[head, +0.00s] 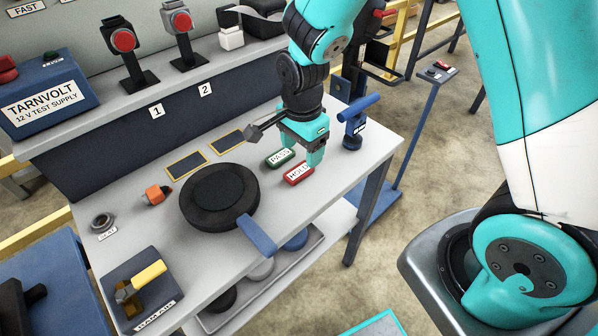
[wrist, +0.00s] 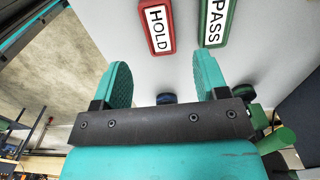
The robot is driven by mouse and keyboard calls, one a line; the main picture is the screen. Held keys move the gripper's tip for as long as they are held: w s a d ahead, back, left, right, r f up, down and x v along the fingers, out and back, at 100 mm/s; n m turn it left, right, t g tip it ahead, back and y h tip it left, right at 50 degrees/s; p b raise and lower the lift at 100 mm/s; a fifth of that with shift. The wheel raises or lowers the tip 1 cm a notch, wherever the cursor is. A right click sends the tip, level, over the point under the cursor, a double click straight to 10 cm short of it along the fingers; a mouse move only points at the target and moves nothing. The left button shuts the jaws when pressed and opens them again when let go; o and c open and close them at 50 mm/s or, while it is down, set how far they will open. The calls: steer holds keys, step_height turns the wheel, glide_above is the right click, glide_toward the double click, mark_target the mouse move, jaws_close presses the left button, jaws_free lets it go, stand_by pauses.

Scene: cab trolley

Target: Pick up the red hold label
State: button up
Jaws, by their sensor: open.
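My gripper (head: 302,148) is open and empty, pointing down just above and behind the two labels. In the wrist view the two teal fingers (wrist: 162,78) stand apart with nothing between them.
A blue-handled tool (head: 354,125) stands right of my gripper near the bench's right end. A dark round turntable (head: 220,196) with a blue lever is to the left. Two yellow-edged dark plates (head: 187,165) lie behind. The bench front right of the labels is clear.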

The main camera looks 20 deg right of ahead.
mark_target(301, 169)
step_height(301, 169, down, 6)
steer(key=shift+a+r, duration=0.1)
steer(key=shift+r, duration=0.05)
steer(key=shift+c, duration=0.5)
steer(key=c, duration=0.9)
